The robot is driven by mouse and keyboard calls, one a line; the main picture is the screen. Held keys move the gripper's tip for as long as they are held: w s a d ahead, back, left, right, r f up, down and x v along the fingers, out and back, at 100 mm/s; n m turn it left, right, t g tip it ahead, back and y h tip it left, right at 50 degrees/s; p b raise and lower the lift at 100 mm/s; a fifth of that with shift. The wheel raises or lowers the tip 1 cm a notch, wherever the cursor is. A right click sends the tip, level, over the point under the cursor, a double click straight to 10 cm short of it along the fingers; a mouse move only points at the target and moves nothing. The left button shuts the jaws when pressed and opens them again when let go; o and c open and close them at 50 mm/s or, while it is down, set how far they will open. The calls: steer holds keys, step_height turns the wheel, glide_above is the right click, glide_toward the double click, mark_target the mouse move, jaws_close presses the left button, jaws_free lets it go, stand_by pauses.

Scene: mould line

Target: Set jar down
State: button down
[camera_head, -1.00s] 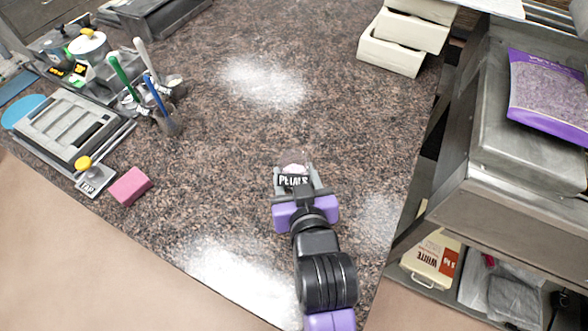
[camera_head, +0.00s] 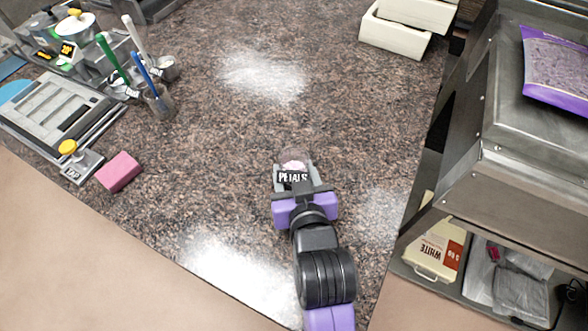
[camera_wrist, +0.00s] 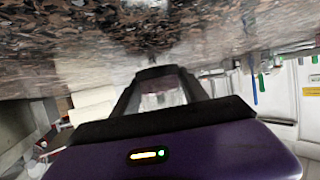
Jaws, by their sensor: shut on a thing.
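In the wrist view the jar (camera_wrist: 160,98) shows blurred between the two fingers (camera_wrist: 160,95). I cannot tell whether the jar's base touches the counter or is held just above it.
A pink block (camera_head: 120,171) lies left on the counter, near a tamp tool (camera_head: 82,166) and a grey tray (camera_head: 60,120). White bins (camera_head: 394,35) are at the back right. The counter around the jar is clear.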

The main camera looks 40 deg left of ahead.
steer(key=shift+f+b, duration=0.35)
steer(key=shift+f, duration=0.25)
steer(key=shift+s+d+f+b, duration=0.1)
steer(key=shift+f+b, duration=0.1)
steer(key=shift+f, duration=0.15)
steer(key=shift+s+d+f+b, duration=0.1)
steer(key=shift+f+b, duration=0.05)
steer(key=shift+f, duration=0.2)
steer(key=c, duration=0.5)
jaws_free()
steer(key=shift+f, duration=0.1)
steer(key=shift+s+d, duration=0.2)
steer(key=s+d+r, duration=0.1)
steer(key=d+r, duration=0.1)
steer(key=s+d+r, duration=0.2)
steer(key=shift+s+d+r, duration=0.1)
steer(key=shift+s, duration=0.1)
steer(key=shift+s+d+r, duration=0.25)
steer(key=shift+d+r, duration=0.1)
steer(key=shift+r, duration=0.15)
